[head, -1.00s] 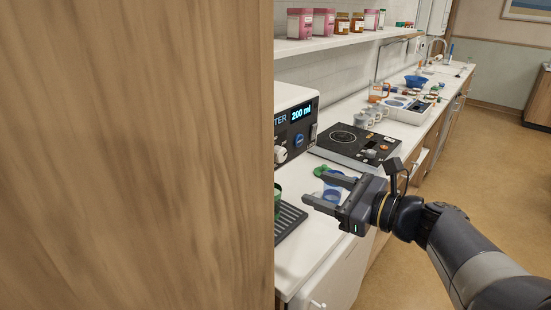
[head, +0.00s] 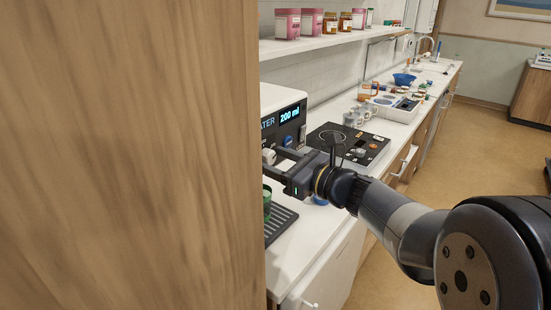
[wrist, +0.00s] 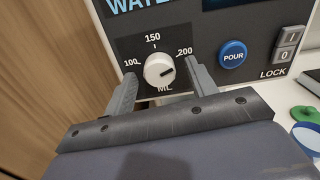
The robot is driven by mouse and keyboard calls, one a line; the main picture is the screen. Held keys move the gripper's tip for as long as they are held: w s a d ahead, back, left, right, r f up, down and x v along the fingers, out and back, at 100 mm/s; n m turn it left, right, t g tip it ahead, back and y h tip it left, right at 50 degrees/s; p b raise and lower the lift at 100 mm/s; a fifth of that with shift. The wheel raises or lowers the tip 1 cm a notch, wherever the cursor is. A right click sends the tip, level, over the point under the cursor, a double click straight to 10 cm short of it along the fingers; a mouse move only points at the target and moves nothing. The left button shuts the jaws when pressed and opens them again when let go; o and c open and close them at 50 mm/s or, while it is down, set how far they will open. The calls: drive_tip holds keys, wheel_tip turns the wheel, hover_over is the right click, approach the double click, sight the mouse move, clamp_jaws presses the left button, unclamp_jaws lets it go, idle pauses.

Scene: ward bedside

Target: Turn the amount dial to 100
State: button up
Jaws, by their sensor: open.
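The amount dial (wrist: 159,70) is a white knob with a dark pointer mark, on the dark front panel of the water dispenser (wrist: 215,18). Its scale reads 100, 150 and 200, and the mark points right, toward the 200 side. In the head view the display (head: 290,114) reads 200 ml. My gripper (wrist: 158,85) is open, with one finger on each side of the dial in the wrist view. Whether the fingers touch it I cannot tell. In the head view my gripper (head: 281,164) is at the panel, partly covering the dial.
A blue POUR button (wrist: 232,54) and a LOCK switch (wrist: 288,44) are right of the dial. A wooden panel (head: 130,150) blocks the left of the head view. A green cup (head: 267,203) stands on the drip tray (head: 281,222). A hob (head: 345,143) lies beyond.

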drive_tip(key=shift+w+a, duration=0.15)
drive_tip(key=shift+a, duration=0.05)
drive_tip(key=c, duration=1)
